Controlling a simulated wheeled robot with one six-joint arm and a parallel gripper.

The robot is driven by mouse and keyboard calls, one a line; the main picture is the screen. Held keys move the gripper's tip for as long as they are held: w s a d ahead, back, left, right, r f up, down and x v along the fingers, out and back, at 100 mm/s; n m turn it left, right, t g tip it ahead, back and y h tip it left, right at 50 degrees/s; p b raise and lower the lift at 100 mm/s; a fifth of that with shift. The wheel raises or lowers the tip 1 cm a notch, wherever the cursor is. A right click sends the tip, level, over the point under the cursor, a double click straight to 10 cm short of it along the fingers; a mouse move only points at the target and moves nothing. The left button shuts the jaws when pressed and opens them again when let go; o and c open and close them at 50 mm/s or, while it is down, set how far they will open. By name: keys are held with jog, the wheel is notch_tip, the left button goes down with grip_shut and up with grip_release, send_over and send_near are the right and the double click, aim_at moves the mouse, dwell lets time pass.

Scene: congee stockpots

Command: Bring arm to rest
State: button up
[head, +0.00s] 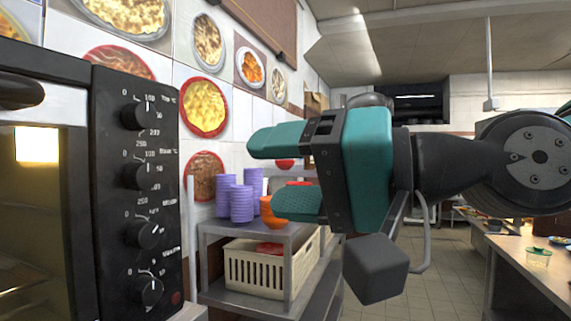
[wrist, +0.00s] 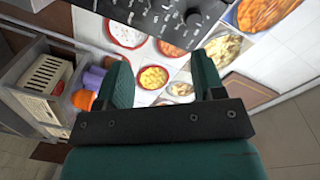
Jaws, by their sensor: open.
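My gripper (head: 270,174) is teal and black and reaches in from the right in the head view. Its two fingers are spread apart, one above the other, with nothing between them. It hangs in the air, right of the black oven's knob panel (head: 138,190). In the wrist view my gripper (wrist: 160,80) also shows open and empty, with the tiled wall of food pictures (wrist: 155,50) behind it and the knob panel (wrist: 165,15) at the top.
Behind the gripper stands a metal shelf (head: 212,230) with stacked purple bowls (head: 242,203), orange bowls (head: 270,215) and a cream basket (head: 255,270). A counter (head: 530,262) stands at the right. The tiled floor (head: 440,265) between is clear.

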jog(key=s+d+f+n+g+h, duration=0.2)
jog(key=d+f, duration=0.5)
jog(key=f, duration=0.5)
jog(key=s+d+f+n+g+h, duration=0.2)
jog(key=s+d+f+g+h, duration=0.3)
jog(key=f+h, duration=0.4)
notch_tip(320, 180, down, 4)
jog(key=shift+s+d+f+n+h, duration=0.25)
jog(key=shift+s+d+n, duration=0.2)
jog(key=shift+d, duration=0.5)
